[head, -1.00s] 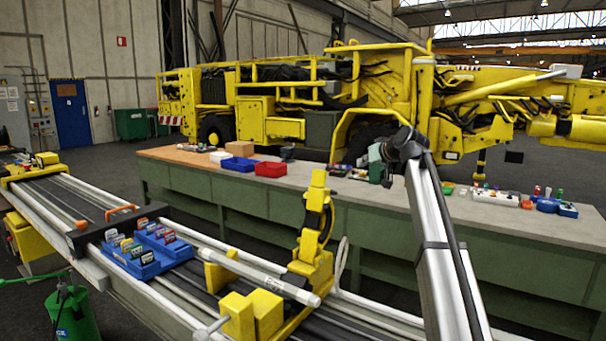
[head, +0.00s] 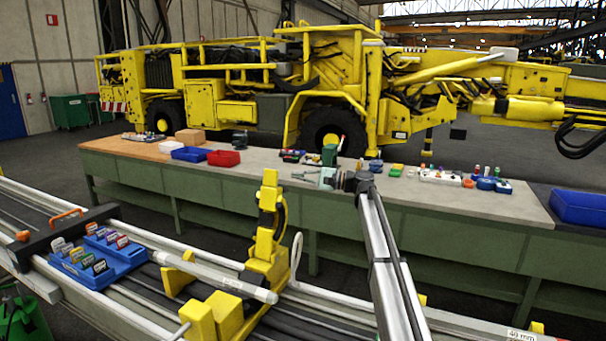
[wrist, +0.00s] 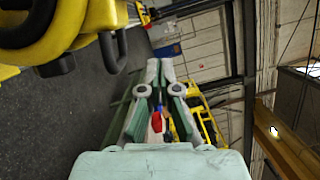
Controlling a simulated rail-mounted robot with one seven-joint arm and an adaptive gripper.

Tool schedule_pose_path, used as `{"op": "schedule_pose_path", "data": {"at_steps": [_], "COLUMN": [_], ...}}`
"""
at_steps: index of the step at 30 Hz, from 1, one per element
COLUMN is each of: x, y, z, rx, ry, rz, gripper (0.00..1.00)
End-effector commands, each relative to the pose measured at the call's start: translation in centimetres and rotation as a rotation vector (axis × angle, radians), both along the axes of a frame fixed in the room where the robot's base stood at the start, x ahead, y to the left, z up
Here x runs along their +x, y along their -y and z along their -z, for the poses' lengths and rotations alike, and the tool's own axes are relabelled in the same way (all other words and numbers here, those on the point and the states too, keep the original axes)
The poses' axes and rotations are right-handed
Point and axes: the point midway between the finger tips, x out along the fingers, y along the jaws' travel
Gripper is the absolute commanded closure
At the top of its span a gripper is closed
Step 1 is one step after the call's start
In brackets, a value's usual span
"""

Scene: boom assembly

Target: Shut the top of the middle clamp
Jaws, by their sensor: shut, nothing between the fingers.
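The yellow clamp (head: 264,262) sits on the rail assembly in the head view. Its hinged top (head: 269,200) stands upright, swung open away from the pale tube (head: 225,278) in front of it. My gripper (head: 303,177) is beyond and to the right of the clamp top, in front of the bench and apart from the clamp. In the wrist view my gripper (wrist: 159,66) has its green fingers closed together at the tips, with nothing held. A yellow curved part (wrist: 55,30) with dark pieces fills that view's upper left; it looks like part of the clamp.
A blue tray (head: 100,262) of coloured tags sits on the rails at left, by a dark crosspiece (head: 68,236) with an orange handle. Behind stands a long bench (head: 450,205) with red (head: 224,158) and blue bins (head: 191,153). A large yellow machine stands farther back.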

Motion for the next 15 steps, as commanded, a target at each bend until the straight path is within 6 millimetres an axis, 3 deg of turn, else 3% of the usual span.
{"op": "schedule_pose_path", "data": {"at_steps": [10, 15], "x": [0.7, -1.9], "y": [-6.8, -7.2], "z": [-0.8, -1.3], "rx": [-0.002, -0.001], "ry": [0.000, 0.002], "rz": [-0.001, 0.001], "gripper": [1.00, 1.00]}}
